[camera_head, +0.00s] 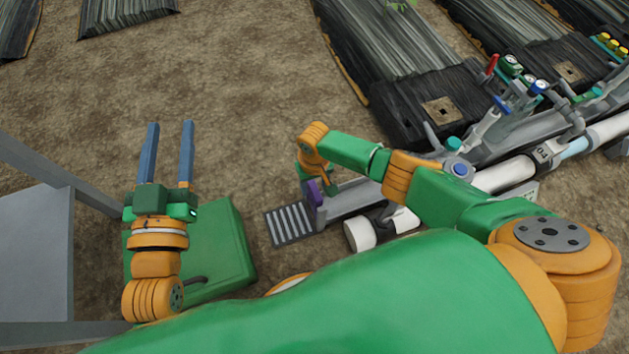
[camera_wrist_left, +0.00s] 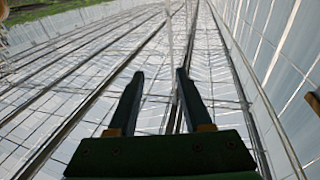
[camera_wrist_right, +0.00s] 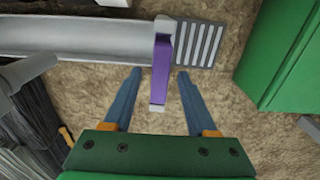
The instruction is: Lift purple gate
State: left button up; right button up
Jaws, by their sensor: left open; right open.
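The purple gate (camera_wrist_right: 161,70) shows in the right wrist view as an upright-looking purple bar with a pale end, across the end of a grey channel (camera_wrist_right: 80,38). In the head view the gate (camera_head: 314,191) is a small purple patch, partly hidden by my right arm. My right gripper (camera_wrist_right: 158,75) is open, its two blue fingers either side of the gate's near end in that picture; I cannot tell whether they are level with it. My left gripper (camera_head: 170,125) is open and empty above the ground at the left, far from the gate.
A slatted grate (camera_head: 290,224) lies at the channel's end. A green box (camera_head: 225,240) stands below my left gripper, beside a grey table (camera_head: 35,250). White pipe (camera_head: 505,176) and valves (camera_head: 500,105) run along the skid at right. Bare soil lies ahead.

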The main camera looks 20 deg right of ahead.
jog(key=shift+r+p, duration=0.5)
jog(key=shift+r, duration=0.2)
jog(key=shift+r+p, duration=0.55)
jog(key=shift+r, duration=0.15)
notch_tip(320, 180, up, 3)
jog(key=shift+f+p, duration=0.15)
jog(key=shift+p, duration=0.95)
jog(key=shift+r+p, duration=0.5)
jog(key=shift+r, duration=0.2)
pick_arm(q)
jog(key=s+a+f+g+y, duration=0.2)
jog(key=s+f+g, duration=0.5)
jog(key=f, duration=0.4)
jog(key=s+a+f+n+g+y, duration=0.1)
jog(key=s+a+f+g+y, duration=0.1)
jog(key=s+f+g, duration=0.5)
notch_tip(320, 180, down, 5)
jog(key=shift+s+a+r+g, duration=0.1)
jog(key=shift+s+a+g, duration=0.3)
jog(key=shift+a+g, duration=0.45)
